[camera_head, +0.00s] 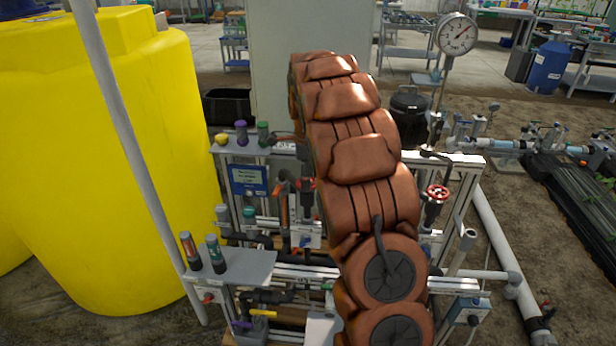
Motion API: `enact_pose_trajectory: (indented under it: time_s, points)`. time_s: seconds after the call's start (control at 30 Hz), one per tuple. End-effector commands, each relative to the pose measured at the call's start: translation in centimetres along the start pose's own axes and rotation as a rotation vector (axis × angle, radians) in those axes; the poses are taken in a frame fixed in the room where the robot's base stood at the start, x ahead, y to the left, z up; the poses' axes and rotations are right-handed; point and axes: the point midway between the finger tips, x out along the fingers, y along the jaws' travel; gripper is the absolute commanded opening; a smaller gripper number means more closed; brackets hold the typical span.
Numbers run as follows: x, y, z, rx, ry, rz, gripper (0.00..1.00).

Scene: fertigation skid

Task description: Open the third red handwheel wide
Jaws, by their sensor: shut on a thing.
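A red handwheel (437,192) stands on the right side of the skid, just right of my arm, and its spokes face up. A second red part (306,184) on a dark valve body shows at my arm's left edge. It is partly covered, and I cannot tell whether it is a handwheel. My thick brown arm rises through the middle of the view and hides the centre of the skid. I cannot make out my gripper, which seems to be behind the arm. I cannot tell which handwheel is the third.
A large yellow tank (110,150) and a slanted grey pole (122,135) stand left. A pressure gauge (456,34) rises behind the skid at right. A grey shelf (236,267) holds two small bottles. Grey pipes (495,235) run along the right; bare soil lies beyond.

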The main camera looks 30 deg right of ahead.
Motion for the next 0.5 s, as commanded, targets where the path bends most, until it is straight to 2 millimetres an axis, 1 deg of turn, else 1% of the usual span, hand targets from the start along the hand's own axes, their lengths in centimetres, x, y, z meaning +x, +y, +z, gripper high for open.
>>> enact_pose_trajectory:
  time_s: [0.03,0.17,0.2,0.5]
  points:
    - [0.02,0.04,-0.01,0.000,0.000,0.002,0.43]
    - [0.03,0.05,0.00,0.000,0.000,0.002,0.30]
    - [0.03,0.06,0.00,0.000,0.000,0.002,0.28]
    - [0.14,0.08,0.02,-0.047,0.000,0.003,0.28]
